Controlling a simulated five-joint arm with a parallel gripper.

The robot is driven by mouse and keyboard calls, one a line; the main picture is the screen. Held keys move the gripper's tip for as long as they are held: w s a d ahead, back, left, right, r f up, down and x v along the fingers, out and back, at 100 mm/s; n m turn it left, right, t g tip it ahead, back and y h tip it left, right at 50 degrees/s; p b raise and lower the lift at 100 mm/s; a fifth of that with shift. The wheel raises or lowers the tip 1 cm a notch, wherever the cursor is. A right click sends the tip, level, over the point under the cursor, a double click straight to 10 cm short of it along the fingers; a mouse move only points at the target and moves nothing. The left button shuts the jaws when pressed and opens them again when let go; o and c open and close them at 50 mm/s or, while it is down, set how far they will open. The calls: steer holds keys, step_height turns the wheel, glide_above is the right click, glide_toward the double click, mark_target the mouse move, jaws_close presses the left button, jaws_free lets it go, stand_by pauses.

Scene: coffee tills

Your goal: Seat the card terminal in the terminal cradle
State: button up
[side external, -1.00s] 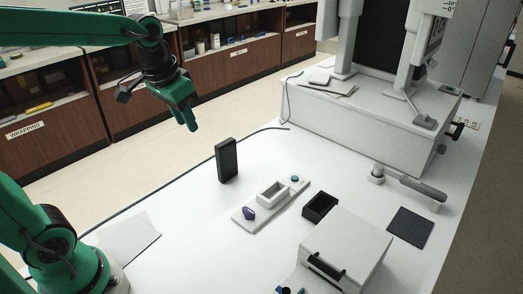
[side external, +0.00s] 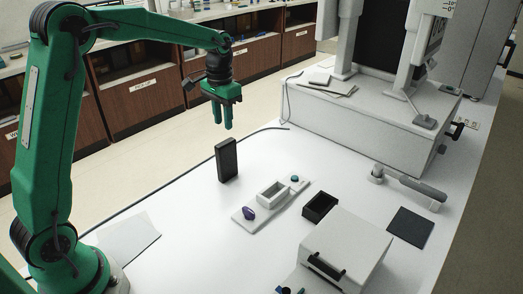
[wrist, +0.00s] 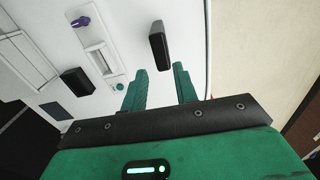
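A dark upright block (side external: 227,160), which looks like the card terminal, stands on the white table. It also shows in the wrist view (wrist: 159,45), ahead of the fingertips. Right of it in the side view lies a pale base plate with a raised white open socket (side external: 272,193), a purple knob (side external: 248,214) and a teal button (side external: 295,178); the socket looks like the terminal cradle. It also shows in the wrist view (wrist: 97,48). My gripper (side external: 220,122) is open and empty above the block, fingers pointing down and apart from it.
A small black open box (side external: 320,207) stands right of the plate, beside a white box with a dark handle (side external: 345,250). A dark flat pad (side external: 410,227) and a grey-handled tool (side external: 412,185) lie further right. A large white machine (side external: 375,115) stands behind.

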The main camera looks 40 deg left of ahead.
mark_target(225, 142)
steer(key=shift+w+f, duration=0.1)
steer(key=shift+f, duration=0.1)
steer(key=shift+f, duration=3.85)
steer(key=c, duration=0.6)
steer(key=shift+r, duration=2.05)
